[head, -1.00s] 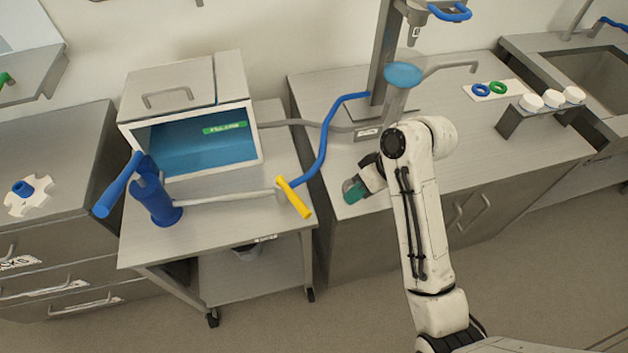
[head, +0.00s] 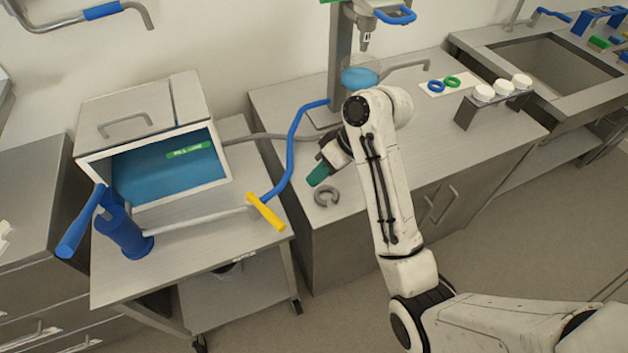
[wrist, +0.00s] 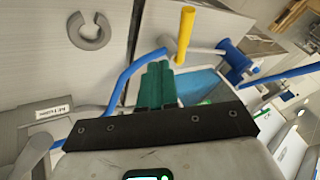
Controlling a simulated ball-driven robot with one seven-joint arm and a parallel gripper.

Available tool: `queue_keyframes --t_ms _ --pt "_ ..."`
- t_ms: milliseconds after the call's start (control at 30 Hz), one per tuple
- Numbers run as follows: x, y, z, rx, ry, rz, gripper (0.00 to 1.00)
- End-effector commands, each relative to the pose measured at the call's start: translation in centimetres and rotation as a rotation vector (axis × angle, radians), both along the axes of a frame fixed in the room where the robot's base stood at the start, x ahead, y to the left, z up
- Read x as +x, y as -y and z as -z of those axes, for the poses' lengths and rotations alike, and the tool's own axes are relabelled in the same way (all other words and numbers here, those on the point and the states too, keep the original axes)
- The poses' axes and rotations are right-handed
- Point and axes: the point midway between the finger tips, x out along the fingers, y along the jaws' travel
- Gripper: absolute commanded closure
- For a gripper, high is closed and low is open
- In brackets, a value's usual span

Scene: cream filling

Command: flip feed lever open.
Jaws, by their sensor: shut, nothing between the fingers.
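A yellow lever handle (head: 265,212) sits at the end of the grey pipe (head: 195,221) from the blue pump (head: 127,236), above the cart's right edge. It lies across the pipe. It also shows in the wrist view (wrist: 185,35), upright in the picture, beyond my fingertips and apart from them. My gripper (head: 317,177) is over the left part of the counter, to the right of the lever and apart from it. In the wrist view its green fingers (wrist: 155,84) are together and empty.
A grey open ring (head: 334,200) lies on the counter below my gripper. A blue hose (head: 291,155) curves between the lever and the counter. An open-fronted box (head: 82,176) stands on the cart (head: 190,262). A gap separates cart and counter.

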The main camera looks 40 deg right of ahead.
Motion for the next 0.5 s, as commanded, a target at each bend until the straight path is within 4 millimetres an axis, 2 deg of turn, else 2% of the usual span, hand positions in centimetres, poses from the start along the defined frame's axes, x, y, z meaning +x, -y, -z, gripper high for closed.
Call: queue_keyframes --t_ms 33,167,200,433,500 --pt "0.3 -0.4 1.2 0.0 0.001 -0.003 1.0" --pt "1.1 -1.6 3.4 0.001 -0.002 -0.004 1.0" --pt "1.3 -1.9 3.5 0.001 -0.004 -0.002 1.0" --pt "2.7 -3.8 7.0 0.001 -0.005 0.0 1.0" --pt "2.6 -5.0 6.9 0.0 -0.002 -0.003 1.0"
